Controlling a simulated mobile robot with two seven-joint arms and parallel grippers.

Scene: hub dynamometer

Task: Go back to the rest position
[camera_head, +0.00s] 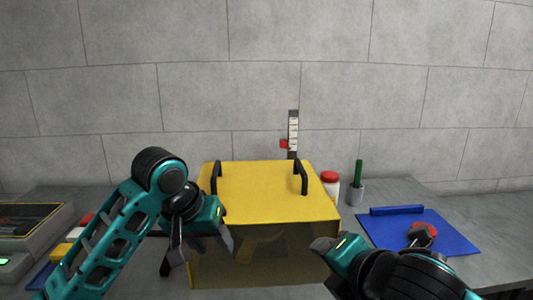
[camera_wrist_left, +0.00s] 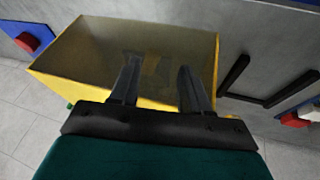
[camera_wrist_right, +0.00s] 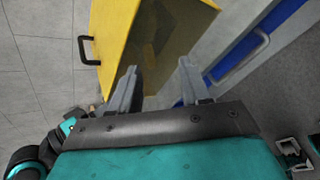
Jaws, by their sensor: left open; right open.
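A yellow box-shaped cover (camera_head: 262,185) with two black handles and a see-through dark front stands in the middle of the bench. My left gripper (camera_head: 202,248) is open and empty in front of the cover's left side. In the left wrist view my left gripper's fingers (camera_wrist_left: 158,85) stand apart with the cover's clear panel (camera_wrist_left: 140,45) beyond them. My right gripper (camera_head: 322,250) is near the cover's front right corner. In the right wrist view its fingers (camera_wrist_right: 158,85) stand apart and empty, with the yellow cover (camera_wrist_right: 115,35) beyond. Its fingertips are partly hidden in the head view.
A blue mat (camera_head: 440,238) with a red and black object (camera_head: 422,235) lies at the right. A white jar with a red lid (camera_head: 330,184) and a grey cup with a green stick (camera_head: 356,190) stand behind it. A grey device (camera_head: 30,235) sits at the left.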

